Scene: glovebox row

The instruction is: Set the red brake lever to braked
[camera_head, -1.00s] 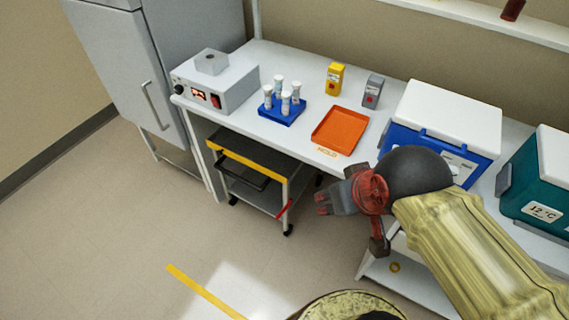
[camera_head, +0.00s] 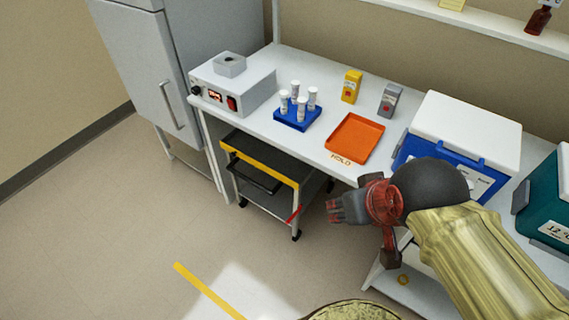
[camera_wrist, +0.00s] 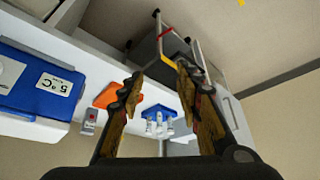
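The red brake lever (camera_head: 293,214) shows as a small red bar at the near right corner of the cart (camera_head: 262,181), low on its frame. The cart is grey with a yellow front edge and stands partly under the bench. My gripper (camera_head: 333,209) is to the right of the lever in the head view, apart from it. In the wrist view my gripper (camera_wrist: 158,78) has its two fingers spread with nothing between them.
The bench holds an orange tray (camera_head: 353,139), a blue tube rack (camera_head: 297,116), a grey instrument (camera_head: 234,88), small yellow and grey containers, and a blue cooler (camera_head: 463,130). A bench leg stands left of the cart. The floor (camera_head: 120,235) in front is clear.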

